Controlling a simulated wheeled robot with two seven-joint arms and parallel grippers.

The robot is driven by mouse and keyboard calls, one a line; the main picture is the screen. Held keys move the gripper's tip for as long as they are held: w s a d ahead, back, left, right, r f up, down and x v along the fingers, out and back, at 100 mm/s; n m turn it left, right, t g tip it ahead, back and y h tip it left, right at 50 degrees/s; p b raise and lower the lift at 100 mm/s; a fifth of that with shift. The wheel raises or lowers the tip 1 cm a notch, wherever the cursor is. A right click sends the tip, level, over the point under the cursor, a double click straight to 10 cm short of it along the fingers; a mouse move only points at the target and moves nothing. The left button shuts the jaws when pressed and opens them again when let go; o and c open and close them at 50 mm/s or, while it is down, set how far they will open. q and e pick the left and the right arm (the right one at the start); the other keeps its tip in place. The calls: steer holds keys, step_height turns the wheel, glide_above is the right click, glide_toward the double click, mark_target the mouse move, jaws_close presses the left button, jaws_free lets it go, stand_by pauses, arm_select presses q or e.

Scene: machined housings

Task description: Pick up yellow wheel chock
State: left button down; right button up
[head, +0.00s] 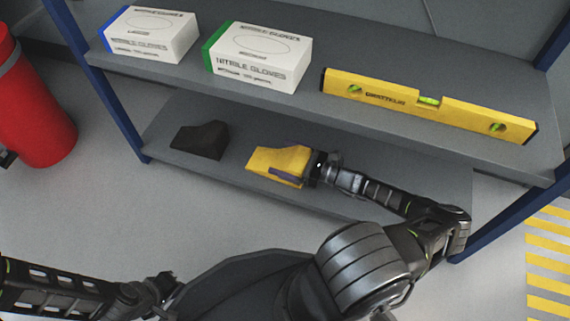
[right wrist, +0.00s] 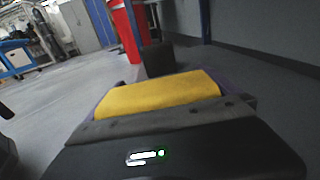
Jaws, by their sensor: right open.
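The yellow wheel chock (head: 277,159) sits on the lower grey shelf in the head view. It also fills the middle of the right wrist view (right wrist: 158,94). My right gripper (head: 297,172) is at the chock's right end, with its open fingers around the chock's sides. One finger shows along the chock's near side; I cannot tell whether the fingers touch it. My left gripper (head: 165,286) is low at the left of the head view, away from the shelf, and too small to read.
A black chock (head: 200,139) sits to the left on the lower shelf (head: 385,162). The upper shelf holds two glove boxes (head: 150,34) (head: 257,56) and a yellow spirit level (head: 428,104). A blue post (head: 113,115) and a red cylinder (head: 38,112) stand at the left.

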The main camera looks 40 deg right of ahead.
steer(key=shift+c, duration=0.6)
steer(key=c, duration=1.7)
